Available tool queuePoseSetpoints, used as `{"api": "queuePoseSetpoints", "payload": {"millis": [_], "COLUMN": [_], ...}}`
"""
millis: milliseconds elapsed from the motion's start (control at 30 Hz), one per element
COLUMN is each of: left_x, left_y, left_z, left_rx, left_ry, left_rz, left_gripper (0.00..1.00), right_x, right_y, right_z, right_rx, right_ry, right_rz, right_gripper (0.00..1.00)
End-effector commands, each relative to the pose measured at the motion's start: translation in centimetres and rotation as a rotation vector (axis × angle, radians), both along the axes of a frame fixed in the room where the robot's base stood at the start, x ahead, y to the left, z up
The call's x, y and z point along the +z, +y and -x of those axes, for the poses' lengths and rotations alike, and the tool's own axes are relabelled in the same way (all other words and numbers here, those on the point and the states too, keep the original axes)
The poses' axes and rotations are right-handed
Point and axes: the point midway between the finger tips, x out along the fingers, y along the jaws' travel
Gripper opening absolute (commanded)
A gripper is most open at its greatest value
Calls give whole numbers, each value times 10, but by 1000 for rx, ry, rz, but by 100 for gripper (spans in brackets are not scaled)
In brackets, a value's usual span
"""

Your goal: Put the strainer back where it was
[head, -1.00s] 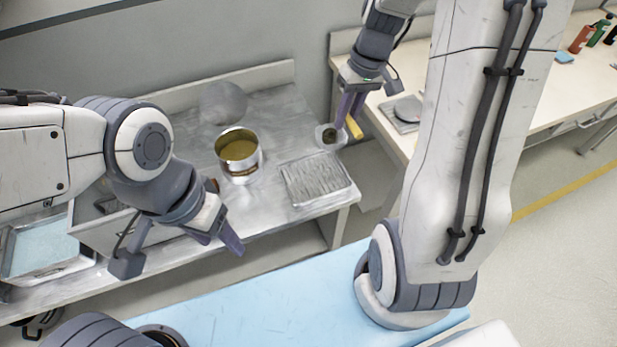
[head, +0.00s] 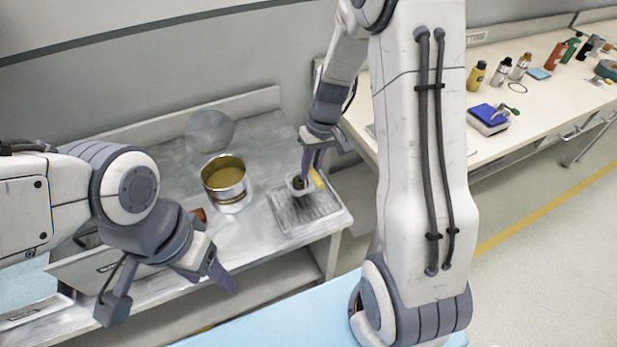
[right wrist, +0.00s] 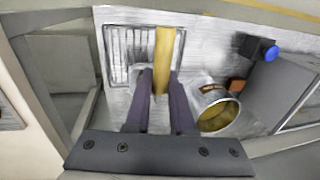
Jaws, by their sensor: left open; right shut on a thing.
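The strainer (head: 297,186), a small round basket with a dark inside and a yellow handle (head: 316,178), hangs from my right gripper (head: 313,165). In the head view it appears over the back part of the grooved drain tray (head: 305,213); I cannot tell whether it touches. In the right wrist view my right gripper (right wrist: 160,78) is shut on the yellow handle (right wrist: 164,55), which points over the grooved tray (right wrist: 117,50); the basket is mostly hidden. My left gripper (head: 217,277) is open and empty in front of the metal table.
A metal pot (head: 226,184) with yellowish contents stands left of the tray; it also shows in the right wrist view (right wrist: 218,112). Bottles (head: 477,75) and a blue scale (head: 489,119) stand on the right bench.

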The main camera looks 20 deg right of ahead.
Motion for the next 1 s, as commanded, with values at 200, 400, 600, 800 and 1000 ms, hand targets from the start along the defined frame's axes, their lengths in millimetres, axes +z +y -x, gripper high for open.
{"api": "queuePoseSetpoints", "payload": {"millis": [200, 400, 600, 800, 1000], "left_x": [3, 4, 4, -1, 1], "left_y": [0, 0, 0, 0, 0], "left_z": [0, 0, 0, 0, 0], "left_rx": [0, 0, 0, 0, 0], "left_ry": [0, 0, 0, 0, 0], "left_rz": [0, 0, 0, 0, 0], "left_gripper": [59, 59, 59, 59, 59], "right_x": [-18, -42, -43, -48, -46], "right_y": [3, 3, 2, 2, 2], "right_z": [-4, -4, -5, -5, -4], "right_rx": [1, -1, 1, 1, 0], "right_ry": [3, 1, -1, -1, 1], "right_rz": [0, 1, 2, 1, 1], "right_gripper": [0, 0, 0, 0, 52]}}
